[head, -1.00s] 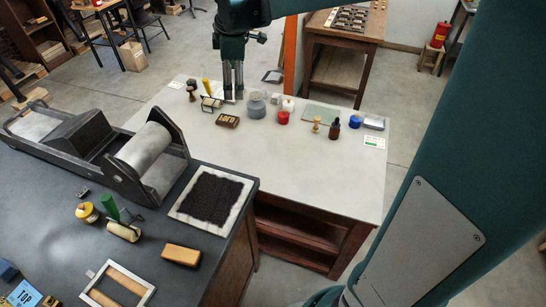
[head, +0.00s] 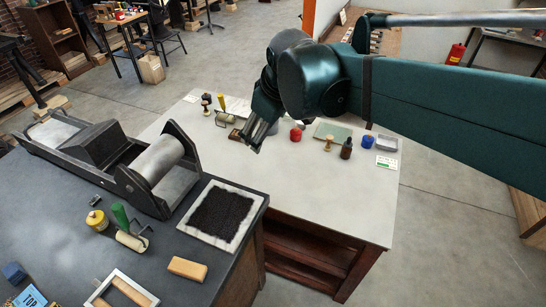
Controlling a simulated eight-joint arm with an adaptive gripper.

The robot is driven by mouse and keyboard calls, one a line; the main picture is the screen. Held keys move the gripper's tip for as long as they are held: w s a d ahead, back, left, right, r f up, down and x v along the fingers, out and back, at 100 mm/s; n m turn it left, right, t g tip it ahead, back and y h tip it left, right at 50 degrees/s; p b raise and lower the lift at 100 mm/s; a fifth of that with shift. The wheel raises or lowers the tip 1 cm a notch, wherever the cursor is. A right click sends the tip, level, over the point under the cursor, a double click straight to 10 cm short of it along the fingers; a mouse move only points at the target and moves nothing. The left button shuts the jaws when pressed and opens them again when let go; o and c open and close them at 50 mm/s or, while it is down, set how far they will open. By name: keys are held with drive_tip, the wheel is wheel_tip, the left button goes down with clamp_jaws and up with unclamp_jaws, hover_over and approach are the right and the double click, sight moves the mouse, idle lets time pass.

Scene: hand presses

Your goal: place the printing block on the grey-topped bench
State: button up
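A small dark brown block with a lighter marked top (head: 236,134), which looks like the printing block, lies on the pale-topped bench (head: 330,195). Part of it is hidden behind my gripper (head: 257,146). My gripper points down and to the left in front of the block in the head view. I cannot tell its height above the bench. Its fingers are seen at an angle, so their opening is unclear, and no held object shows. The other bench, at left, has a dark grey top (head: 70,195).
The dark bench holds a roller press (head: 160,165), a black inked slab (head: 224,211), a green-handled roller (head: 128,228), a yellow jar (head: 97,220), a tan block (head: 187,268) and a frame (head: 122,292). Jars and stamps line the pale bench's back; its front is clear.

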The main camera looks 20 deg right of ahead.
drive_tip(key=s+f+m+t, duration=0.1)
drive_tip(key=s+f+m, duration=0.2)
drive_tip(key=s, duration=0.3)
drive_tip(key=s+f+m, duration=0.3)
drive_tip(key=s, duration=0.4)
drive_tip(key=shift+s+a+t, duration=0.2)
drive_tip(key=shift+s+t, duration=0.05)
drive_tip(key=shift+t, duration=0.15)
